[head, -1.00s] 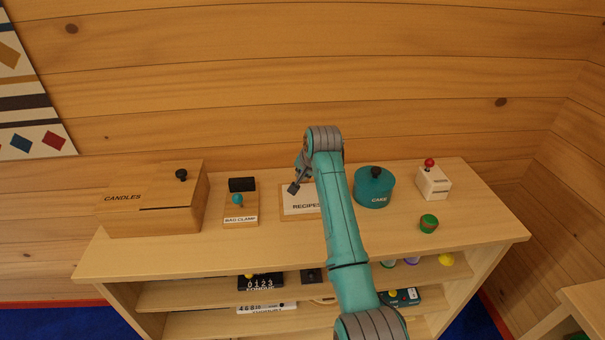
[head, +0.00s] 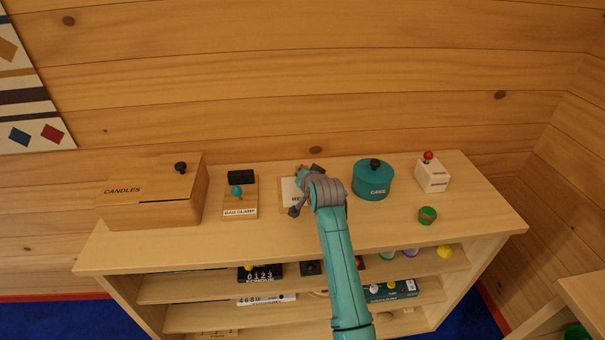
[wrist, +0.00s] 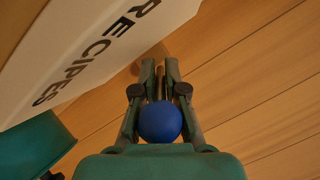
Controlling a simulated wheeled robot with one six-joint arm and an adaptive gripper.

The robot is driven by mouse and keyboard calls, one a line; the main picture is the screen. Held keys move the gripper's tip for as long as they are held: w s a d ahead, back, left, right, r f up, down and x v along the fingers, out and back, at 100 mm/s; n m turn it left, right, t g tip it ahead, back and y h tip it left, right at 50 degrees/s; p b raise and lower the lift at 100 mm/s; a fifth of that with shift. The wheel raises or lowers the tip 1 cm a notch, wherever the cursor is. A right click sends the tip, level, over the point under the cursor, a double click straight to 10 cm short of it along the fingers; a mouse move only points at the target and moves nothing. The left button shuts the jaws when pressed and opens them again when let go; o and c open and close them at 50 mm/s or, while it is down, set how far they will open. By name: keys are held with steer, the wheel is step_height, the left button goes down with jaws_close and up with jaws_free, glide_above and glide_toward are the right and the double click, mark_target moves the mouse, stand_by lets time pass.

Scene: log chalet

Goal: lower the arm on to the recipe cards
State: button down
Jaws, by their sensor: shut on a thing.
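The recipe cards (head: 289,192) are a white block lettered RECIPES on a wooden board, partly hidden behind my arm in the head view. In the wrist view the white lettered face (wrist: 95,55) runs slantwise across the upper left, beside my gripper (wrist: 160,66). My gripper's green fingers are closed around a round blue knob (wrist: 160,122). The fingertips are close together beyond it. Any arm or stem joined to the knob is hidden, so I cannot tell its angle or whether it touches the cards.
The bag clamp (head: 240,208) with a teal knob and the wooden candles box (head: 150,200) stand left. The teal cake tin (head: 373,182), a white box with a red knob (head: 433,174) and a small green-and-red item (head: 427,215) stand right. Bare shelf top lies in front.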

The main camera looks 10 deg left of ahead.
steer(key=c, duration=1.2)
jaws_free()
steer(key=v, duration=1.2)
